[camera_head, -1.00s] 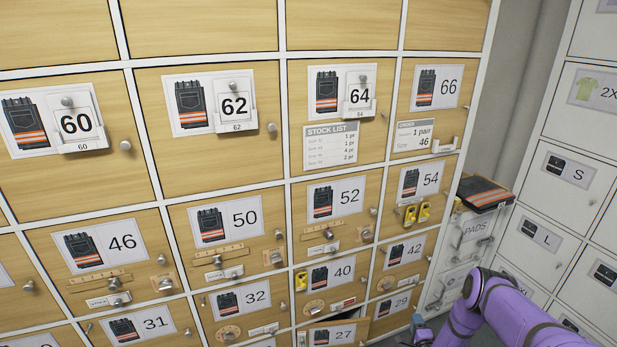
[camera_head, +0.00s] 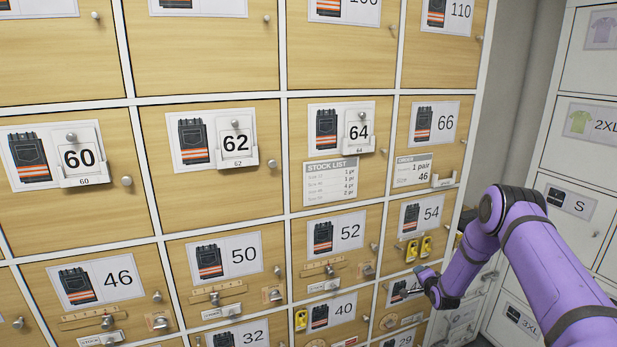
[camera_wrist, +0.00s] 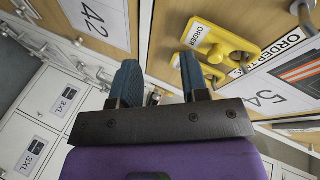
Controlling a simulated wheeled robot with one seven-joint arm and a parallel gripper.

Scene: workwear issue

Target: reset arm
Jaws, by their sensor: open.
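My gripper (camera_wrist: 158,82) is open in the wrist view, with two dark blue fingers apart and nothing between them. In the head view, my purple arm comes in from the right and its end (camera_head: 425,274) is in front of the 42 locker, partly hiding its label. In the wrist view, the 42 label (camera_wrist: 97,18) is at the upper left and the 54 label (camera_wrist: 275,90) is at the right. Yellow order tags (camera_wrist: 222,46) hang just beyond the right finger; I cannot tell if they touch.
Wooden lockers with numbered labels fill the left and middle; the 46 locker (camera_head: 98,282) has a small latch panel. An order card (camera_head: 412,170) is on the 66 locker. White lockers (camera_head: 575,205) stand at the right, past a grey wall strip (camera_head: 505,110).

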